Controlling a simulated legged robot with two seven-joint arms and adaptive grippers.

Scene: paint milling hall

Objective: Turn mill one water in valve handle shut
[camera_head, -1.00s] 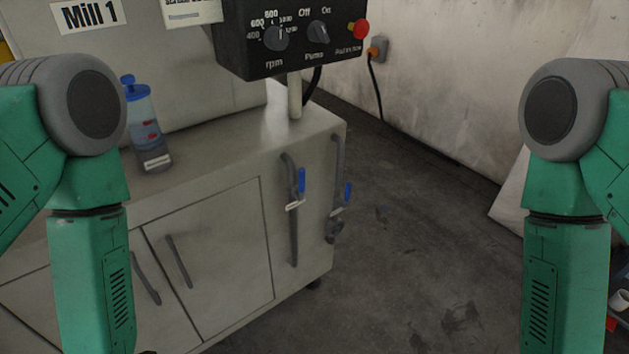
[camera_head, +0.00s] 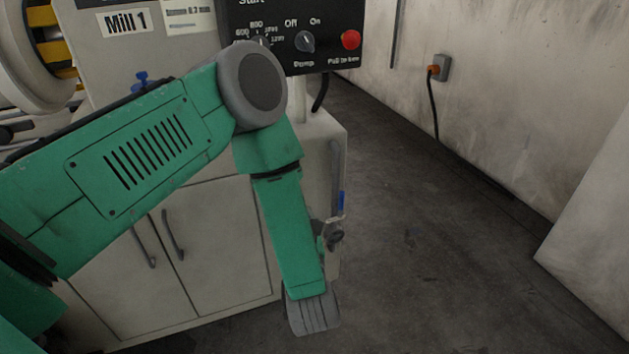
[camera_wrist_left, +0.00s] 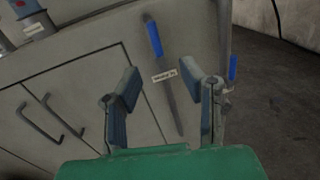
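The pipe (camera_wrist_left: 165,95) on the side of the mill cabinet has a blue valve handle (camera_wrist_left: 154,39) pointing along it and a small white label that I cannot read surely. A second blue handle (camera_wrist_left: 232,68) is on a pipe to the right; it also shows in the head view (camera_head: 341,202), upright along its pipe. My left gripper (camera_wrist_left: 160,80) is open and empty. Its fingers show on either side of the labelled pipe, below the first handle, apart from it as far as I can tell. My right gripper is out of view.
The Mill 1 control box (camera_head: 300,38) with knobs and a red button stands above the cabinet (camera_head: 215,240). A wall socket (camera_head: 440,68) with a cable is at the right. The dark floor (camera_head: 430,270) right of the cabinet is clear.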

